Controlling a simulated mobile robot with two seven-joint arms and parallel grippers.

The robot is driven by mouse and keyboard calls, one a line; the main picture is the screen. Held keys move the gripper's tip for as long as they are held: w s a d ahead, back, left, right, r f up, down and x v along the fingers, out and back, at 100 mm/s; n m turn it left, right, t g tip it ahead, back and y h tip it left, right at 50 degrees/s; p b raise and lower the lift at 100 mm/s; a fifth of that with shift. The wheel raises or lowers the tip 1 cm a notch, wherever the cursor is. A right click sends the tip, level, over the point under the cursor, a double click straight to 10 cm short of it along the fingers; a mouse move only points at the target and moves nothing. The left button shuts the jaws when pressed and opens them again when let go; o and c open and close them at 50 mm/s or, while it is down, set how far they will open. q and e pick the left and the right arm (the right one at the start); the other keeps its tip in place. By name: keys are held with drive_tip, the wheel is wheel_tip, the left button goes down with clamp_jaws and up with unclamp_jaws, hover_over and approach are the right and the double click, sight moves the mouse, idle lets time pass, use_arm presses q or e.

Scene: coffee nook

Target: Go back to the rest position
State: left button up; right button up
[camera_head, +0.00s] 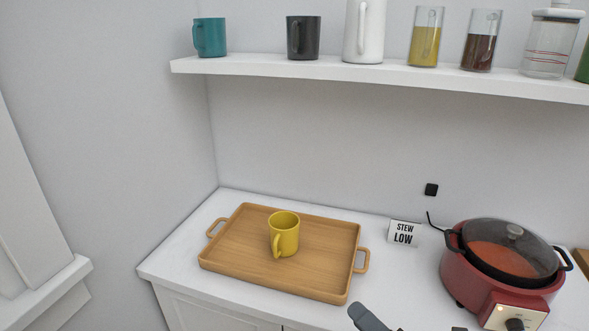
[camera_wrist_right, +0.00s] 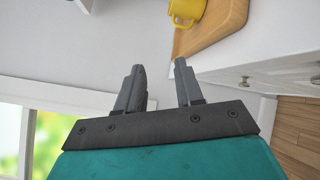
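My right gripper (camera_wrist_right: 159,66) is open and empty, with its two dark fingers spread apart in the wrist view. In the head view only a dark finger (camera_head: 370,318) shows at the bottom edge, in front of the counter and right of the tray. A yellow mug (camera_head: 284,233) stands upright on the wooden tray (camera_head: 330,289); the gripper is apart from both. The mug (camera_wrist_right: 187,10) and tray (camera_wrist_right: 231,22) also show at the top of the wrist view. My left gripper is not in view.
A red stew pot (camera_head: 478,292) with a glass lid stands at the right of the white counter (camera_head: 398,289), near a "STEW LOW" sign (camera_head: 404,233). Above, a wall shelf (camera_head: 330,73) holds a teal mug (camera_head: 210,38), a dark mug (camera_head: 303,38) and several containers.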

drive_tip(key=s+d+f+m+g+h, duration=0.2)
drive_tip(key=s+f+m, duration=0.3)
drive_tip(key=m, duration=0.8)
drive_tip(key=s+d+f+m+g+h, duration=0.2)
drive_tip(key=s+d+f+m+h, duration=0.2)
drive_tip(key=f+m, duration=0.7)
drive_tip(key=s+m+h, duration=0.1)
drive_tip(key=m, duration=0.1)
drive_tip(key=shift+m+h, duration=0.3)
drive_tip(key=shift+m, duration=0.1)
